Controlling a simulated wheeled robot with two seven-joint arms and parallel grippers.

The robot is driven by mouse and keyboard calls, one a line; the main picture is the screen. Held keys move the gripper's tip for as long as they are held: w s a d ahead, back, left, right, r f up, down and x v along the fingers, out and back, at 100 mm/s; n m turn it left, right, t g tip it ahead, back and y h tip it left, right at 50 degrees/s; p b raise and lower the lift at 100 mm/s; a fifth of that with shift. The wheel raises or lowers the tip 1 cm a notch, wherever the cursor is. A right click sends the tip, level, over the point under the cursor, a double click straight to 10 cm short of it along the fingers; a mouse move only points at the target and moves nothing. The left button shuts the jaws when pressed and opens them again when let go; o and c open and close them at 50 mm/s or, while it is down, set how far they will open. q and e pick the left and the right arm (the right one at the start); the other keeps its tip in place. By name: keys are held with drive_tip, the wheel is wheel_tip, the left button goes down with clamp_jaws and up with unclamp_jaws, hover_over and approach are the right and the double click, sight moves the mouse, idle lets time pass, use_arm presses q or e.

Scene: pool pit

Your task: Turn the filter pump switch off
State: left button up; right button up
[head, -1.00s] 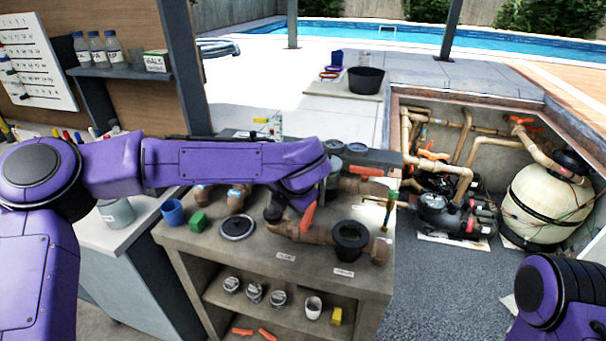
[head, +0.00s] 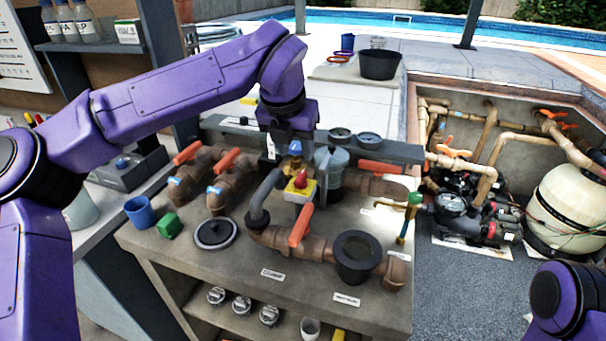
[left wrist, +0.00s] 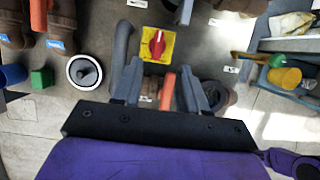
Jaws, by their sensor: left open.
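The filter pump switch is a red rotary knob (head: 301,178) on a yellow plate (head: 291,193), among the pipes on the concrete counter. In the left wrist view the red knob (left wrist: 157,43) sits on its yellow plate (left wrist: 147,53) just beyond my fingertips. My left gripper (head: 283,150) hangs down beside and above the switch, apart from it as far as I can tell. In the left wrist view my left gripper (left wrist: 159,68) has its two fingers spread with nothing between them. My right gripper is out of view; only my right arm shows at lower right.
Orange-handled valves (head: 300,226) and brown pipes crowd the switch. A black-rimmed cup (head: 357,250), a round lid (head: 215,233), a green block (head: 168,226) and a blue cup (head: 140,211) are on the counter.

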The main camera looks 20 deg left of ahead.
sight(300, 175)
use_arm(q)
drive_tip(key=x, duration=0.4)
drive_tip(key=p+x, duration=0.1)
drive_tip(key=x, duration=0.3)
drive_tip(key=shift+a, duration=0.2)
drive_tip(key=shift+w+f+p, duration=0.15)
drive_tip(key=shift+f+p, duration=0.15)
drive_tip(key=shift+f, duration=0.2)
clamp_jaws()
